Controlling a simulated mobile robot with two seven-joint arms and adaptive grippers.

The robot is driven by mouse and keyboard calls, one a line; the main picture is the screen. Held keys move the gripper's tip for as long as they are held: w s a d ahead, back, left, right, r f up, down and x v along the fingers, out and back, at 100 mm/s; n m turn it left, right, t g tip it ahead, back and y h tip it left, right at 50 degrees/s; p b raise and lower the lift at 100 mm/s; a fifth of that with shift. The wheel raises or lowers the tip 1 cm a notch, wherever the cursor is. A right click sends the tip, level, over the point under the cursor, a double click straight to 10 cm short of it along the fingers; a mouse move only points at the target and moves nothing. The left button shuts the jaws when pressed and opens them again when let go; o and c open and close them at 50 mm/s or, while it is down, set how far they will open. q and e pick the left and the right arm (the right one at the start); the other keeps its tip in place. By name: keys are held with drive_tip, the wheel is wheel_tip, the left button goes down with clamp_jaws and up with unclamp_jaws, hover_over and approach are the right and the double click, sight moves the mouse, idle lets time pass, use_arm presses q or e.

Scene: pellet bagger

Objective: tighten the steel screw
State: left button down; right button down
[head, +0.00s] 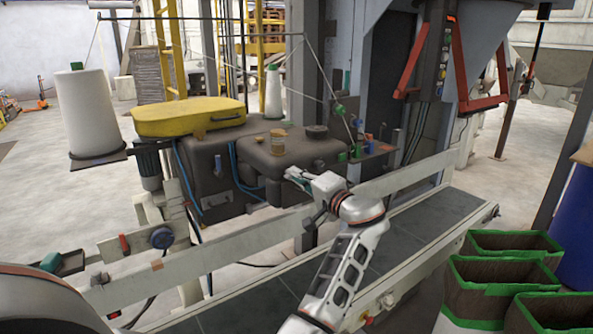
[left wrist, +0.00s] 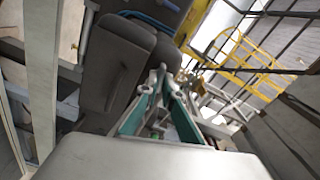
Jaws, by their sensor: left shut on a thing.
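My left gripper (head: 291,174) is at the front right corner of the dark sewing head (head: 285,150), with its fingertips against or very near its side. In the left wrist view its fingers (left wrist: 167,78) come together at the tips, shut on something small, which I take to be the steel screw. The screw itself is hidden between the fingertips, so I cannot tell how far in it sits. The dark housing (left wrist: 123,62) shows beside the fingers in that view. My right gripper is not in view.
A yellow cover (head: 188,117) lies on the machine's left part. A white thread cone (head: 88,110) stands at far left, a smaller one (head: 273,92) behind. A conveyor belt (head: 430,218) with a pale rail runs below my arm. Green-rimmed open bags (head: 490,272) stand at lower right.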

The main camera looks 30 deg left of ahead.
use_arm(q)
drive_tip(key=shift+m+p, duration=0.9)
drive_tip(key=shift+m, duration=0.7)
drive_tip(key=c, duration=2.2)
unclamp_jaws()
